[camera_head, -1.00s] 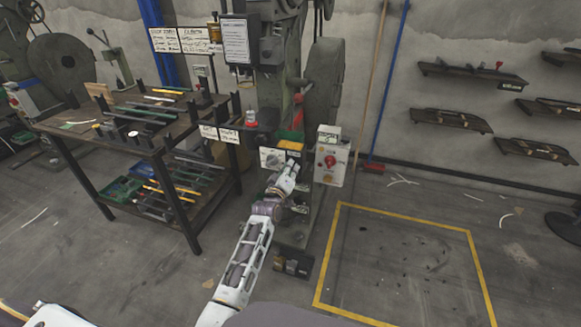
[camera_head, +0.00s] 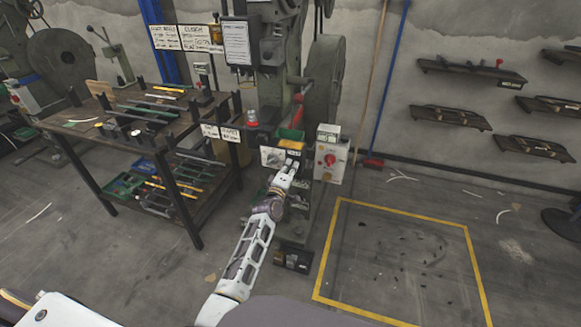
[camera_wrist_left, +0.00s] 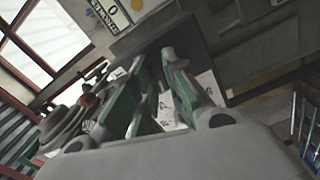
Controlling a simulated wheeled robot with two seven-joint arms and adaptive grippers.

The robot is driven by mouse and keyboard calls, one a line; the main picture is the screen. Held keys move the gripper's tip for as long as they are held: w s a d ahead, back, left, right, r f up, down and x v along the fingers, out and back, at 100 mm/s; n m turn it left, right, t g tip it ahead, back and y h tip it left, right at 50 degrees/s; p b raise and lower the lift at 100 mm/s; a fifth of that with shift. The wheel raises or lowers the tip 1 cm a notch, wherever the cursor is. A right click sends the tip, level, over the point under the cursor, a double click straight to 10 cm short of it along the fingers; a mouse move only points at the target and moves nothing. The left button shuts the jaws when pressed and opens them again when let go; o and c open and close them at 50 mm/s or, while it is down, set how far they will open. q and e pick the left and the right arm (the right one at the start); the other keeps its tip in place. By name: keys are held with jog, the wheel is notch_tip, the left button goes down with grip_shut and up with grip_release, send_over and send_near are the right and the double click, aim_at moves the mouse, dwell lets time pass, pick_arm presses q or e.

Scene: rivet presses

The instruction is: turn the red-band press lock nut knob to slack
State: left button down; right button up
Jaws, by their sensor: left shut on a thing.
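The press (camera_head: 281,90) is a tall grey-green machine in the middle of the head view, with a big flywheel on its right side. My left gripper (camera_head: 291,164) is at the front of the press, just below a yellow-labelled part and between two switch boxes. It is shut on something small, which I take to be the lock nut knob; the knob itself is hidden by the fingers. In the left wrist view the two fingers (camera_wrist_left: 167,58) stand close together, with green and pale surfaces around and between them. My right gripper is not in view.
A control box (camera_head: 329,162) with a red knob sits right of my gripper, and a grey dial box (camera_head: 272,157) sits close on its left. A dark workbench (camera_head: 155,150) with tools stands at the left. The yellow-outlined floor (camera_head: 400,260) is clear apart from small scraps.

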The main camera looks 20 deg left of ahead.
pick_arm(q)
jog(key=shift+n, duration=1)
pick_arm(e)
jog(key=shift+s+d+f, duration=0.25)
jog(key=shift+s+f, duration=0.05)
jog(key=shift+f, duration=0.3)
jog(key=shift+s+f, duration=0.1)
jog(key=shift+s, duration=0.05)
pick_arm(q)
jog(key=c, duration=1.4)
grip_release()
jog(key=shift+f, duration=0.1)
jog(key=shift+c, duration=0.2)
jog(key=s, duration=1.2)
jog(key=shift+a, duration=0.25)
